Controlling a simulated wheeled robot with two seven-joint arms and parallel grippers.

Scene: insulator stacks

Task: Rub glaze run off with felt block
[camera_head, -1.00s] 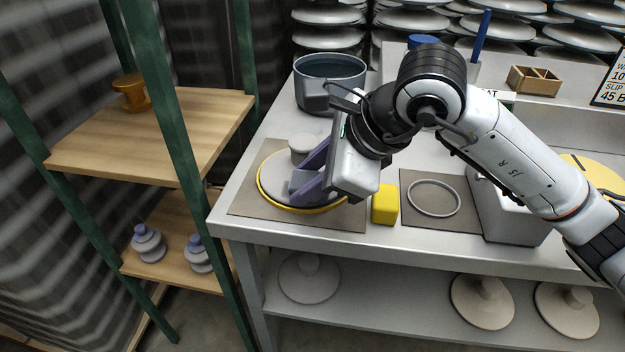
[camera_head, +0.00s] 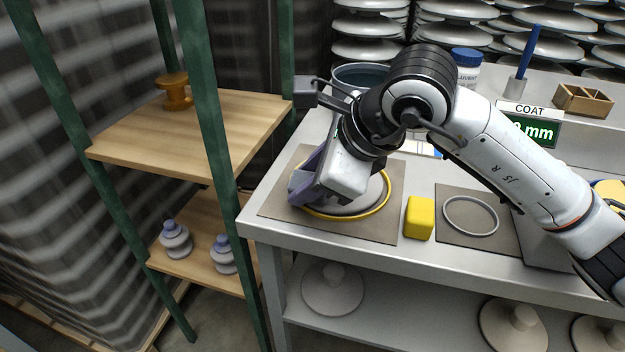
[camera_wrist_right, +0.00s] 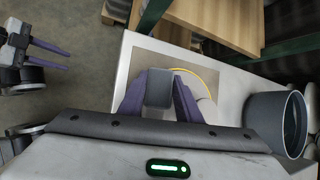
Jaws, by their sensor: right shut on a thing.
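A pale grey insulator disc (camera_head: 350,208) with a yellow ring (camera_head: 384,196) around its edge lies on a brown mat (camera_head: 280,207) on the bench. My right gripper (camera_head: 303,183) is at the disc's left edge, its purple fingers shut on a grey felt block (camera_wrist_right: 159,88). The block (camera_head: 297,181) shows between the fingertips in the head view; I cannot tell whether it touches the disc. The gripper hides much of the disc, and I cannot make out a glaze run. My left gripper (camera_wrist_right: 69,60) shows in the right wrist view, open and empty, away from the bench.
A yellow block (camera_head: 419,217) stands right of the disc, beside a second mat with a grey ring (camera_head: 470,215). A grey pot (camera_wrist_right: 276,124) stands behind the disc. A wooden shelf (camera_head: 190,130) with green posts is close on the left.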

